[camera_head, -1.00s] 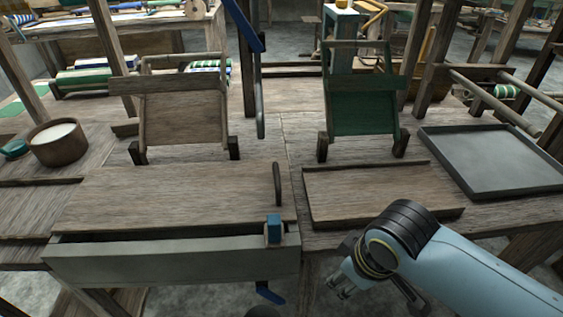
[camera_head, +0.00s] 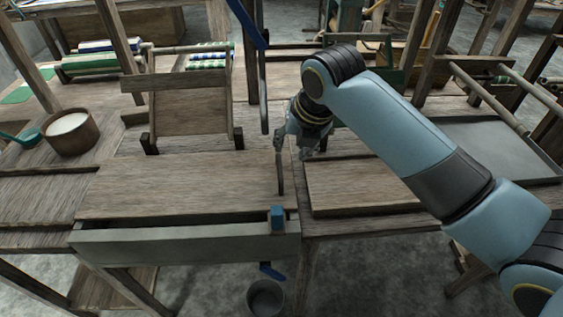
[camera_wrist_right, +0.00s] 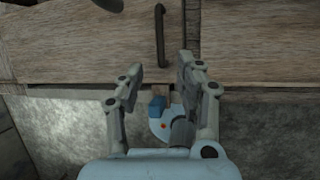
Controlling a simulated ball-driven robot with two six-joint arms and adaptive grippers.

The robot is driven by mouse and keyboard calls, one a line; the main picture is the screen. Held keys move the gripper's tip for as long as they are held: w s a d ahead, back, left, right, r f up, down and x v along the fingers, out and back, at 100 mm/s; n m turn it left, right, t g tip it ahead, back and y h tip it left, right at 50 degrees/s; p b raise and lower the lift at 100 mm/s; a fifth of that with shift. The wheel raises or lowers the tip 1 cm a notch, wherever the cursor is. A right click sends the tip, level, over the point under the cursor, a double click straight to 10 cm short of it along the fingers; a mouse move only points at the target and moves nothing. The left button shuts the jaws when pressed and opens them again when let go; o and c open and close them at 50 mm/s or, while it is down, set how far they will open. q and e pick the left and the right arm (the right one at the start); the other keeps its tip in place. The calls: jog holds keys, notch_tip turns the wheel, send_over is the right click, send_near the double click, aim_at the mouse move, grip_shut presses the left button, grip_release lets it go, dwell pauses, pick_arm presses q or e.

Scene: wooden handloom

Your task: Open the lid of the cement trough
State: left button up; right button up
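The cement trough (camera_head: 185,247) is a long grey box at the front left of the table in the head view. Its wooden lid (camera_head: 175,187) lies nearly flat on top, with a dark gap along the front edge. A dark bar handle (camera_head: 280,175) is at the lid's right end; it also shows in the wrist view (camera_wrist_right: 160,35). A blue block (camera_head: 277,218) sits at the trough's front right corner. My right gripper (camera_head: 293,150) is open and empty near the handle. In the wrist view its fingers (camera_wrist_right: 157,68) are apart, with the handle ahead between them. My left gripper is out of view.
A flat wooden panel (camera_head: 360,186) lies right of the trough, partly behind my right arm. A wooden frame (camera_head: 188,108) stands behind the lid. A brown pot (camera_head: 70,133) is at the left. A grey tray (camera_head: 505,145) is at the right. A bucket (camera_head: 265,298) is on the floor.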

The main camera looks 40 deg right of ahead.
aim_at(280, 166)
jog(key=x, duration=1)
jog(key=shift+w+f, duration=0.2)
jog(key=shift+f, duration=0.2)
grip_shut()
